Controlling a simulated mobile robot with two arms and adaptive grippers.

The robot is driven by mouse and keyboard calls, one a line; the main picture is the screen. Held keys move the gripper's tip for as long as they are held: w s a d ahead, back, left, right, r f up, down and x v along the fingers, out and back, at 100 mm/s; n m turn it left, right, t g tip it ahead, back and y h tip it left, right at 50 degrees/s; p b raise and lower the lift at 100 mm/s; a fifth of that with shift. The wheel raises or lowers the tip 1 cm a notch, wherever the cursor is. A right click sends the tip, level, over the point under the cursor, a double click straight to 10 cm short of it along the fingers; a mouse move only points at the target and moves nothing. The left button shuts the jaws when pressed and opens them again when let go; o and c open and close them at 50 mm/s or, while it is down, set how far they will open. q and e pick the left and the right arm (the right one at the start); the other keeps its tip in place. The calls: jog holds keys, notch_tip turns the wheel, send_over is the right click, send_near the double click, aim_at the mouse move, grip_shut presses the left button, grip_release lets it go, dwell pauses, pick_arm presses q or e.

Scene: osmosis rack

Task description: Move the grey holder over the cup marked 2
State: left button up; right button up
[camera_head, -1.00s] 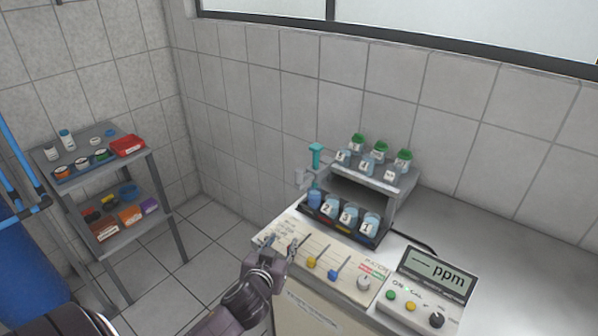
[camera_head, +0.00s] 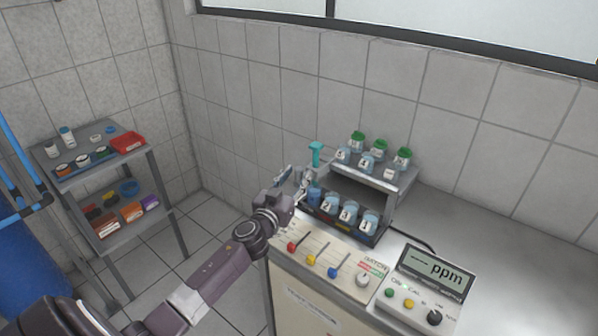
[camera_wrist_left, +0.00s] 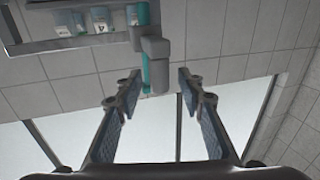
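The grey holder (camera_wrist_left: 156,64) carries a teal rod (camera_head: 316,154) at the left end of the rack; my gripper partly hides it in the head view. The cup marked 2 (camera_head: 327,205) stands at the left of the lower row, beside cups 3 (camera_head: 348,211) and 1 (camera_head: 369,219). A blue container (camera_head: 314,194) stands just left of cup 2, below the rod. My left gripper (camera_head: 296,179) is at the holder. In the left wrist view its fingers (camera_wrist_left: 158,78) are spread, with the holder between or just beyond their tips; contact cannot be told. My right gripper is not in view.
The rack's upper shelf (camera_head: 392,184) bears several cups and green-capped bottles. In front are a slider panel (camera_head: 322,250) and a ppm meter (camera_head: 436,270). The counter (camera_head: 510,240) is clear at right. A side shelf (camera_head: 100,170) stands at left.

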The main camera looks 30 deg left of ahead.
pick_arm(q)
jog(key=shift+w+a, duration=0.15)
jog(key=shift+w, duration=0.8)
jog(key=shift+c, duration=0.7)
grip_shut()
